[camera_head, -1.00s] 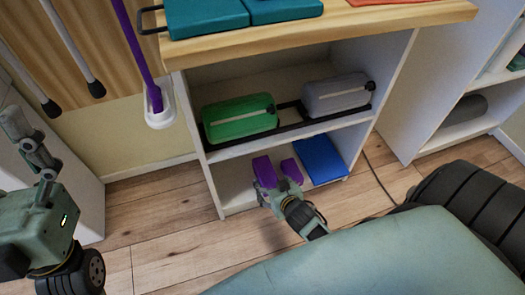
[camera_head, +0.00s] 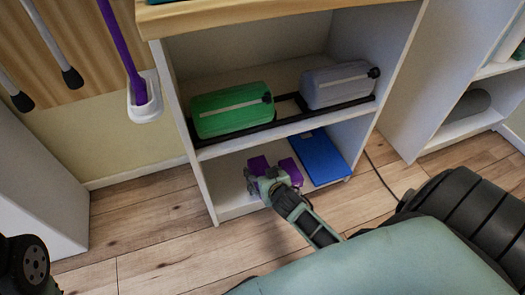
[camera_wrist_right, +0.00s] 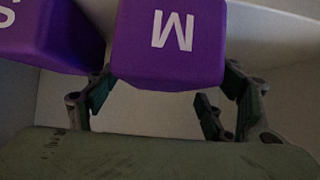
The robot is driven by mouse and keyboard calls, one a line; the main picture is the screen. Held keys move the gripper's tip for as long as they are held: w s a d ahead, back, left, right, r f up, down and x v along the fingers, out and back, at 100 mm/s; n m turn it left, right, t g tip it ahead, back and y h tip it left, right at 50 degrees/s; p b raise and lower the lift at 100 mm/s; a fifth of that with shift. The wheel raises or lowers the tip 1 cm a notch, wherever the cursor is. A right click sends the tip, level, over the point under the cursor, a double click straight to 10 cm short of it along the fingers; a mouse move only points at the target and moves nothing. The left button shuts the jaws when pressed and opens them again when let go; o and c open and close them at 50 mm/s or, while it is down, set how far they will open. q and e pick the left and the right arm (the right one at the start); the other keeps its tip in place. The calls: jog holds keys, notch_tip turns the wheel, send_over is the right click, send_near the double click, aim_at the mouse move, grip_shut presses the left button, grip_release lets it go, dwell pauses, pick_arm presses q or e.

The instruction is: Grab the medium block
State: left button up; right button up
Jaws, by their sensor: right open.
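The medium block is purple with a white M, upside down in the right wrist view (camera_wrist_right: 170,42). My right gripper (camera_wrist_right: 165,105) is open, its fingers at either side of the block's near edge; I cannot tell whether they touch it. A second purple block (camera_wrist_right: 45,32) with an S, partly cut off, is beside it at left. In the head view, my right gripper (camera_head: 263,181) reaches into the lower shelf at two purple blocks, one left (camera_head: 258,164) and one right (camera_head: 291,171). Their letters are unreadable there. My left gripper is out of view.
A blue flat case (camera_head: 320,157) lies right of the blocks on the lower shelf (camera_head: 228,205). Above, the middle shelf holds a green case (camera_head: 232,108) and a grey case (camera_head: 338,84) in a black rack. White side walls bound the shelf.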

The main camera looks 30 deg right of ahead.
jog(key=shift+w+f, duration=0.2)
jog(key=shift+w, duration=0.1)
jog(key=c, duration=1.3)
